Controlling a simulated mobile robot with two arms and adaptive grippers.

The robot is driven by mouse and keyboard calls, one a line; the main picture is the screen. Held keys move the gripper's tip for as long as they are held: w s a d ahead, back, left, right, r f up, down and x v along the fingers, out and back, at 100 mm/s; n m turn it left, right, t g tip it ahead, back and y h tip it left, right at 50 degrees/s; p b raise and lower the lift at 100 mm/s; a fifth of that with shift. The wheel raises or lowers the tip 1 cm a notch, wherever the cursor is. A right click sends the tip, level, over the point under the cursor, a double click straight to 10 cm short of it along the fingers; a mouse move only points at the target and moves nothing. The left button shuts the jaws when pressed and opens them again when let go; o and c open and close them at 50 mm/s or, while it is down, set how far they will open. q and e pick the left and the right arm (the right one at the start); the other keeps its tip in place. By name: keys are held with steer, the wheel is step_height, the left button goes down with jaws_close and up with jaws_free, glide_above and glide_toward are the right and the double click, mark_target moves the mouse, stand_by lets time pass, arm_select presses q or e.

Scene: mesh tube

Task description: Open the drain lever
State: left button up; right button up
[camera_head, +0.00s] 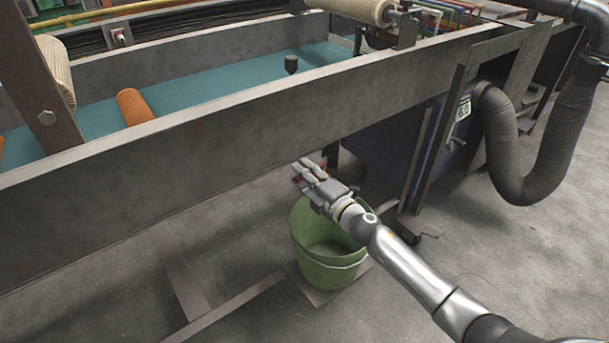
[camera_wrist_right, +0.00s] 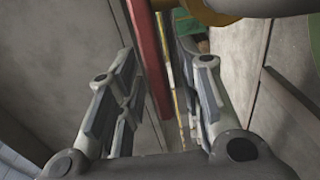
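The drain lever is a long red bar (camera_wrist_right: 147,55) in the right wrist view. It runs down from the top edge between the fingers of my right gripper (camera_wrist_right: 160,75). The fingers are spread, with a gap beside the bar; I cannot tell whether either touches it. In the head view my right gripper (camera_head: 308,170) is under the grey trough's side wall (camera_head: 230,135), above a green bucket (camera_head: 328,262). Only a little red shows by the fingers there, and the valve is mostly hidden. My left gripper is not in view.
A brass-coloured pipe piece (camera_wrist_right: 212,12) sits at the top of the right wrist view. The trough holds blue-green liquid (camera_head: 220,82) and an orange roll (camera_head: 135,107). A dark hose (camera_head: 525,190) hangs at the right. Concrete floor (camera_head: 480,270) is open at the lower right.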

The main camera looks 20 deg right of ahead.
steer(key=shift+c, duration=0.3)
jaws_close()
